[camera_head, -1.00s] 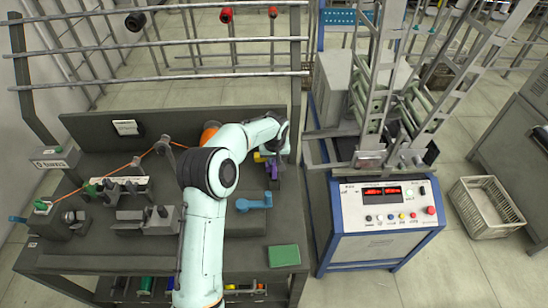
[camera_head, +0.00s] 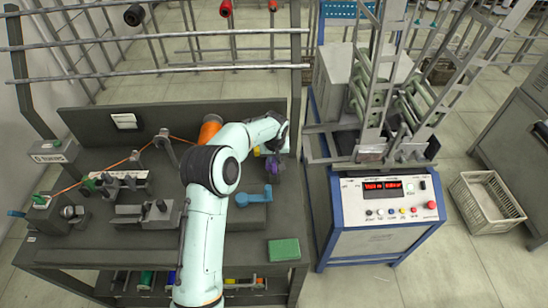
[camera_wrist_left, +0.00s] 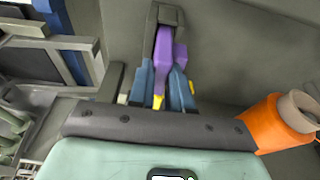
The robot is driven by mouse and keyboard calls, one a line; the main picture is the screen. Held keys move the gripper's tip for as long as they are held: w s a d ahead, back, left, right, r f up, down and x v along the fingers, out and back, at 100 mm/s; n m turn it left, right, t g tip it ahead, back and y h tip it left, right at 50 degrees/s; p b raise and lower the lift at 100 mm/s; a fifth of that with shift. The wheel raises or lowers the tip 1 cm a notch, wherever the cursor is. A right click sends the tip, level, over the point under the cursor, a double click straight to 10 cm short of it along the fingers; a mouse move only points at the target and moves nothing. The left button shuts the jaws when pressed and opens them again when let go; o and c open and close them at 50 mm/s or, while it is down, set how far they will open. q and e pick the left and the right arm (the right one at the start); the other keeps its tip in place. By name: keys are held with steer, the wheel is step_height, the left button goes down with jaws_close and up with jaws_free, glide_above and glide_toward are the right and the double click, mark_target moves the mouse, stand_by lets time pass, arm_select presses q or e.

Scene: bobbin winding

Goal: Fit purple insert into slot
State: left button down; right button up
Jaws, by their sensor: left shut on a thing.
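The purple insert (camera_head: 275,166) is at the right part of the dark workbench, partly hidden by my left arm. My left gripper (camera_wrist_left: 162,84) is shut on the purple insert (camera_wrist_left: 163,55), with a blue finger on each side of it. In the left wrist view, the insert's far end lies at a dark bracket-like holder (camera_wrist_left: 166,14). I cannot tell whether it is inside the slot or only over it. A small yellow part (camera_wrist_left: 158,102) shows between the fingers. My right gripper is out of view.
A blue handle (camera_head: 254,197) and a green block (camera_head: 284,251) lie nearer the front. An orange cone (camera_head: 210,128) stands behind my arm. The control cabinet (camera_head: 386,215) stands right of the bench. Metal rails run above the back.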

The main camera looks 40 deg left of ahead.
arm_select(q)
steer(key=shift+f, duration=0.55)
steer(key=c, duration=1)
jaws_free()
steer(key=v, duration=1.3)
steer(key=shift+s+d+r, duration=0.1)
steer(key=shift+r, duration=0.1)
